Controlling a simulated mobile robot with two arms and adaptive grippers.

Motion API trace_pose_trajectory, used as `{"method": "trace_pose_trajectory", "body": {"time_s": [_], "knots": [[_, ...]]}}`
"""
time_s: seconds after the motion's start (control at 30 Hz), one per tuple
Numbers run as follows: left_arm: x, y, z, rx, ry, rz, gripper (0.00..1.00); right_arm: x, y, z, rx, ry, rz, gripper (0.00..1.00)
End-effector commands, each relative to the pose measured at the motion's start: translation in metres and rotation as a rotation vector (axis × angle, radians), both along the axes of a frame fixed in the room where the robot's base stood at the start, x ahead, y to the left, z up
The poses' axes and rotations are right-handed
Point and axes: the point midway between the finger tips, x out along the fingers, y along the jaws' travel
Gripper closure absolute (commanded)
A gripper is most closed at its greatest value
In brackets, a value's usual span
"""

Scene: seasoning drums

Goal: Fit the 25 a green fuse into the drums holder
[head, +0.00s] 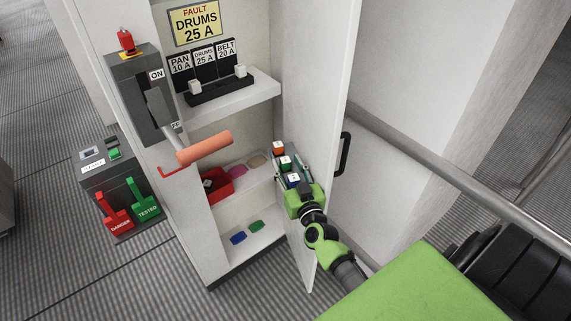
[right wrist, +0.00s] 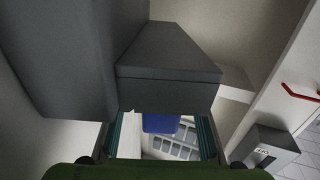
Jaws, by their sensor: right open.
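The green fuse (head: 286,162), with a white top, stands in a row on the inside of the cabinet door, between an orange fuse (head: 278,148) and a blue fuse (head: 293,180). My right gripper (head: 292,174) is open around the near end of this row, with the blue fuse between or just by its fingers. The right wrist view shows a blue piece (right wrist: 160,122) between the teal finger pads. The dark holder block (head: 219,89) is on the upper shelf under the DRUMS 25 A label (head: 204,55). White pieces stand at its two ends; none shows in its middle. My left gripper is out of view.
The switch lever with an orange grip (head: 204,148) juts out before the cabinet. A red bin (head: 217,187) is on the middle shelf, with coloured patches beside it. Red and green tags (head: 147,208) hang at the left box. The open door (head: 318,100) stands close to my right gripper.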

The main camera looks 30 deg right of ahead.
Motion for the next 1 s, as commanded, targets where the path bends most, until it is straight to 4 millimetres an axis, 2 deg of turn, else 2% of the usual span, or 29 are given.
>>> {"method": "trace_pose_trajectory", "body": {"time_s": [0.03,0.17,0.43,0.5,0.6,1.0], "knots": [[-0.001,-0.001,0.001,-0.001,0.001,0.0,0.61,0.008,-0.002,0.001,-0.001,-0.001,0.001,0.6],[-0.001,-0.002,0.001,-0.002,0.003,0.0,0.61,0.019,-0.005,0.0,-0.001,0.0,0.0,0.6],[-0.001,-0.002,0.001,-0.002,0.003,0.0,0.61,0.021,-0.006,0.0,-0.001,0.0,0.0,0.6],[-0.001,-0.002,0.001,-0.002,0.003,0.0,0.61,0.021,-0.006,0.0,-0.001,0.0,0.0,0.78],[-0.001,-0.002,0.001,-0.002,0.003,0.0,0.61,0.021,-0.006,0.0,-0.001,0.001,0.0,1.0],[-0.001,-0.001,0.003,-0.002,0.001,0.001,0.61,0.021,-0.005,0.002,0.0,0.001,0.0,1.0]]}}
